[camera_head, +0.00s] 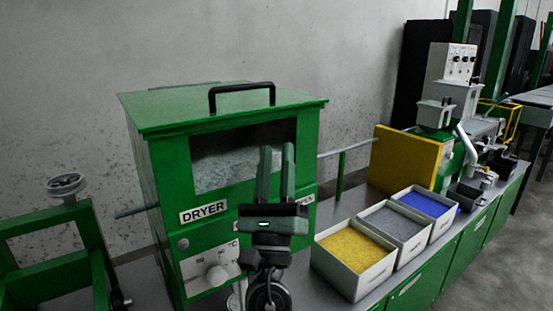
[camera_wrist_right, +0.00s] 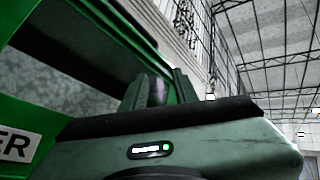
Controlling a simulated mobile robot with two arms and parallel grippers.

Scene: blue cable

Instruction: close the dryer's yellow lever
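The green dryer (camera_head: 165,170) stands on the bench at the left of centre, with a front window and a "DRYER" label. My right gripper (camera_head: 277,155) is upright in front of the dryer's right side, covering part of its window and a second label. Its two fingers stand apart. The fingers also show in the right wrist view (camera_wrist_right: 157,90), with a dark rounded shape between them that I cannot identify. I see no yellow lever in either view; the gripper may hide it. My left gripper is not in view.
A black handle (camera_head: 242,90) tops the dryer. Open boxes of yellow (camera_head: 352,279), grey (camera_head: 400,252) and blue (camera_head: 440,225) pellets stand to the right. A yellow panel (camera_head: 405,158) is behind them. A green frame (camera_head: 85,255) is at the left.

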